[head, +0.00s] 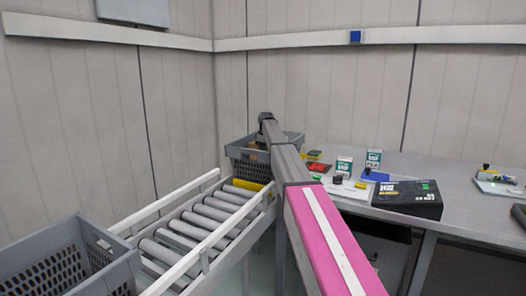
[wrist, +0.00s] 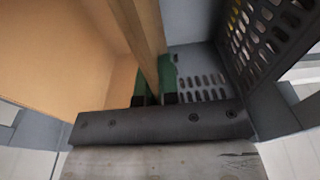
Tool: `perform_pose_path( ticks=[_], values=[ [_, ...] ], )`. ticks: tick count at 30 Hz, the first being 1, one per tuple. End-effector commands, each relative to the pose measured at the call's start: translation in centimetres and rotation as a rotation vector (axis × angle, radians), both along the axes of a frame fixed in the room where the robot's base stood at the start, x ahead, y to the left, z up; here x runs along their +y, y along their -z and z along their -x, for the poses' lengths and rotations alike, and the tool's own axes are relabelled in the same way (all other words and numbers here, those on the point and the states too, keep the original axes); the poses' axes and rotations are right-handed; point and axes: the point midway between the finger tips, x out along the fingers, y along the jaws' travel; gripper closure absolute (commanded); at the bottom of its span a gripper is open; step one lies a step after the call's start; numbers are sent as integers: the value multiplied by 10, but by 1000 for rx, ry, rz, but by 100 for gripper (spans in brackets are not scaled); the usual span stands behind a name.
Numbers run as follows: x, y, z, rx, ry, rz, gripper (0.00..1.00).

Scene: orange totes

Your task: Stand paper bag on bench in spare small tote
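A tan paper bag (wrist: 60,50) fills the left of the wrist view, very close to the camera. A narrow tan strip of it (wrist: 143,45) runs down between my gripper's dark fingertips (wrist: 154,99), which sit close together on either side of it. A grey tote with slotted walls (wrist: 262,45) is below and to the right of the fingers. In the head view my arm reaches to a grey tote (head: 236,154) beyond the rollers. The arm hides much of that tote, and the bag cannot be clearly made out there.
A roller conveyor (head: 205,220) with white rails leads to the tote. Another grey tote (head: 112,268) is at lower left. The grey bench (head: 470,220) at right holds a black box (head: 408,199) and small cartons (head: 373,160). Something green (wrist: 168,72) shows beyond the fingers.

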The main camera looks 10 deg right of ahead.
Motion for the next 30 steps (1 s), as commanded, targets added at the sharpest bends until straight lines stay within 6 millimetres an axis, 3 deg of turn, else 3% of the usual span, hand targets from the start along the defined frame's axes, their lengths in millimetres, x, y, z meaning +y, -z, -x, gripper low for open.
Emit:
perform_pose_path(
  ticks=[12, 14, 15, 25, 30],
  values=[
    [0, 8, 0, 0, 0, 0, 100],
    [0, 8, 0, 0, 0, 0, 78],
    [0, 8, 0, 0, 0, 0, 72],
    [0, 5, 0, 0, 0, 0, 72],
    [-1, -14, 1, -1, 0, 1, 72]
  ],
)
